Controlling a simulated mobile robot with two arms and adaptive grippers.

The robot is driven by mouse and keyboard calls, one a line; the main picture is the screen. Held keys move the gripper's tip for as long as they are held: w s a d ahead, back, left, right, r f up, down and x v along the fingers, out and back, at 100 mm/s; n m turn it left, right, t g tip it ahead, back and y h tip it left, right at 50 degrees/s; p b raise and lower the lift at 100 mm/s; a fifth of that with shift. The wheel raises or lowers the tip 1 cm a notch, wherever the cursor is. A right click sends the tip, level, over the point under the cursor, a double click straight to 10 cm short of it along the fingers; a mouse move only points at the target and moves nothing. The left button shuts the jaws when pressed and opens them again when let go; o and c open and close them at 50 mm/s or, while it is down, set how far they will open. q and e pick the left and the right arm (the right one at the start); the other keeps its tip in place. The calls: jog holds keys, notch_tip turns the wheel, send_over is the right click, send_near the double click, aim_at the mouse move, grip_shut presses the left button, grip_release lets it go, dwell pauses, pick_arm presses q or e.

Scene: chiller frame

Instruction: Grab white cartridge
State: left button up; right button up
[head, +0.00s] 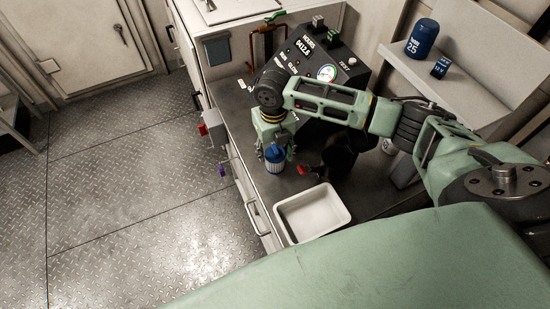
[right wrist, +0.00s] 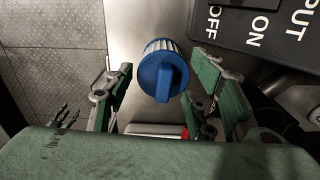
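The white cartridge (head: 275,158) has a blue cap and stands upright on the dark counter. In the right wrist view the cartridge (right wrist: 161,72) shows its blue cap with a raised grip bar, and some white ribbed side. My right gripper (head: 273,147) is directly over and around the cartridge's top in the head view. In the right wrist view my right gripper (right wrist: 163,92) has its fingers spread wide, with the cartridge in the gap between them and clear space on both sides. The cartridge's lower part is partly hidden. My left gripper is not in view.
A white tray (head: 313,213) sits on the counter (head: 250,130) just in front of the cartridge. A black panel with a gauge (head: 326,73) stands behind it. A dark container (head: 340,157) and a red-handled item (head: 303,169) are to the right.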

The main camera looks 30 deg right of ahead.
jog(key=c, duration=1)
jog(key=shift+r, duration=0.1)
